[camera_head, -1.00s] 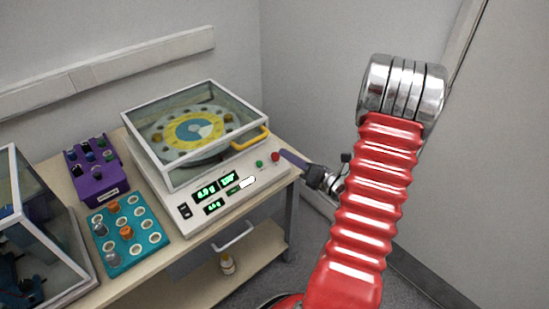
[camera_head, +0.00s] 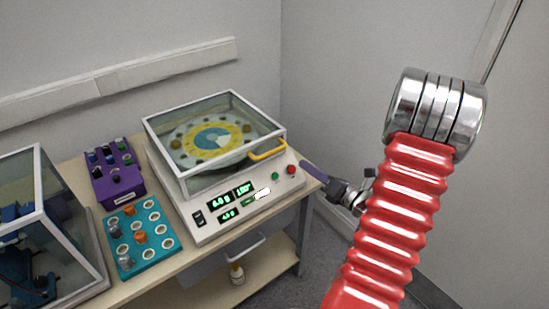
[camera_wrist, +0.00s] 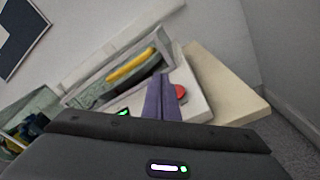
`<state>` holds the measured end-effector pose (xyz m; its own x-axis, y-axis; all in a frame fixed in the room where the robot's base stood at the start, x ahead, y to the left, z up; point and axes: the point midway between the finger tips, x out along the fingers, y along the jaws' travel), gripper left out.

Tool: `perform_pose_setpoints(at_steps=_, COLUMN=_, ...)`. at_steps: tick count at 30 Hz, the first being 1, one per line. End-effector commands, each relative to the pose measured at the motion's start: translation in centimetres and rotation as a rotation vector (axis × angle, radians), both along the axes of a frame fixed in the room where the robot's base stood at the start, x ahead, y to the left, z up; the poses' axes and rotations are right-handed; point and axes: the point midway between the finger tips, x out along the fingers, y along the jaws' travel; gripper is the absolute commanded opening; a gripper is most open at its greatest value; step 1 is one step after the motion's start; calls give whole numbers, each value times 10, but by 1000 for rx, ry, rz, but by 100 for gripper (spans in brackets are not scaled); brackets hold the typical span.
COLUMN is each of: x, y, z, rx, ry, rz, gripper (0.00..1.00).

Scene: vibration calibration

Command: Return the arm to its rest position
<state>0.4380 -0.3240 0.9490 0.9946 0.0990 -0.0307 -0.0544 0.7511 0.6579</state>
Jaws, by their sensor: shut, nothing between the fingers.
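My gripper (camera_head: 318,174) has purple fingers and shows partly behind my red arm in the head view, beside the right front corner of the calibration machine (camera_head: 215,226). In the wrist view my gripper (camera_wrist: 162,98) has its two purple fingers together, with nothing between them. The red button (camera_wrist: 180,92) shows just right of the fingertips there. In the head view the fingertips are near the red button (camera_head: 291,169) and the green button (camera_head: 275,176), apparently apart from them. The machine's glass lid with a yellow handle (camera_head: 268,150) is down over a round dial.
A teal rack (camera_head: 157,257) with orange and grey caps and a purple control box (camera_head: 117,186) stand left of the machine. A glass case (camera_head: 62,215) is at the far left. A small bottle (camera_head: 237,275) sits on the lower shelf. Walls stand behind and to the right.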

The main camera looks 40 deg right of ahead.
Motion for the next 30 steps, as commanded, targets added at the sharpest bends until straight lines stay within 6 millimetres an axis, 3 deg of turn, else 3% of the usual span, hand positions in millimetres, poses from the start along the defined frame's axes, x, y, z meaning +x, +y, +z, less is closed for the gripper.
perform_pose_setpoints(at_steps=10, x=0, y=0, z=0, rx=-24, ry=0, rz=0, gripper=0)
perform_pose_setpoints(at_steps=14, x=-1, y=7, z=-10, rx=-106, ry=26, rz=33, gripper=0)
perform_pose_setpoints(at_steps=21, x=-20, y=61, z=-41, rx=-336, ry=115, rz=273, gripper=0)
perform_pose_setpoints(at_steps=30, x=-54, y=144, z=-45, rx=-757, ry=127, rz=718, gripper=0)
